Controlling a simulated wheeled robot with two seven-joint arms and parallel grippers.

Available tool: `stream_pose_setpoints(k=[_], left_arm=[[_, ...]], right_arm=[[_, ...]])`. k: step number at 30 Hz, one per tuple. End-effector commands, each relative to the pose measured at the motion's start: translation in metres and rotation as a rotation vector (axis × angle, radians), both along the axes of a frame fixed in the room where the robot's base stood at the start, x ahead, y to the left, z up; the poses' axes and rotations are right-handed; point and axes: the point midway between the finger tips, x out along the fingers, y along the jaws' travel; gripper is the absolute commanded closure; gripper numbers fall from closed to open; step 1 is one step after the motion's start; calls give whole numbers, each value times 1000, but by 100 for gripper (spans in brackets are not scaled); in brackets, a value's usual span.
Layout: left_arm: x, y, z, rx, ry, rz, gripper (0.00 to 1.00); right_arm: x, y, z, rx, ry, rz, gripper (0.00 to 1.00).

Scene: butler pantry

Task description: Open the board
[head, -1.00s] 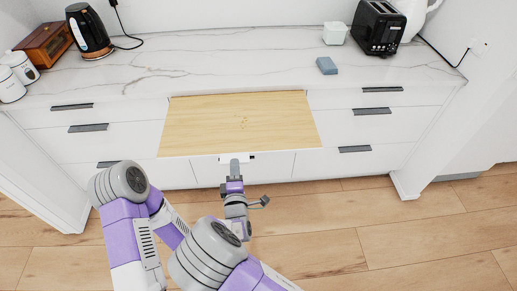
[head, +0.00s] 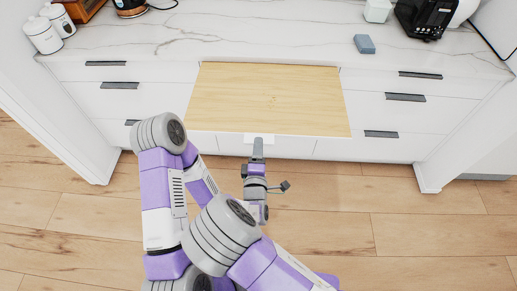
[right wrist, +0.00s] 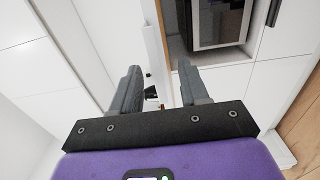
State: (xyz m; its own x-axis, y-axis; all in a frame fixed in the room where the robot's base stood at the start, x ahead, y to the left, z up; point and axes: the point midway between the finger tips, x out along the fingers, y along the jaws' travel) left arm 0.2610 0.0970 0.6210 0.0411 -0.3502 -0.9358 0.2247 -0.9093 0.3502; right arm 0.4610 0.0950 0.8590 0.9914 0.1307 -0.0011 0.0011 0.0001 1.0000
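The board (head: 265,98) is a light wooden pull-out panel standing out from under the counter's front edge, with a small white tab (head: 258,138) at the middle of its front. My right gripper (head: 258,143) is at that tab, in front of the board's edge. In the right wrist view, its two fingers (right wrist: 158,88) are apart, with a narrow white edge showing between them; I see no clear contact on both sides. My left gripper is not in view.
White drawers with dark handles (head: 405,97) flank the board. On the marble counter (head: 270,35) are a blue-grey sponge-like block (head: 364,44), a black toaster (head: 424,15) and white canisters (head: 42,36). Wooden floor (head: 400,220) in front is clear.

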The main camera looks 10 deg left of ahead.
Motion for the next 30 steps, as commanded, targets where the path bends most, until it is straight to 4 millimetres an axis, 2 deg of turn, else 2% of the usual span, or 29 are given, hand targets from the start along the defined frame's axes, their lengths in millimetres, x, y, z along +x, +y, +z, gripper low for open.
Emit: stream_pose_setpoints(k=[8,18,21,30], left_arm=[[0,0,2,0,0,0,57],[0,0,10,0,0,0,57],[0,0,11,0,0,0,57],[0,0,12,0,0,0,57]], right_arm=[[-6,0,1,0,0,0,55],[-59,-7,1,-2,0,3,55],[-69,-9,0,-1,1,2,55],[-75,-10,0,0,0,-1,55]])
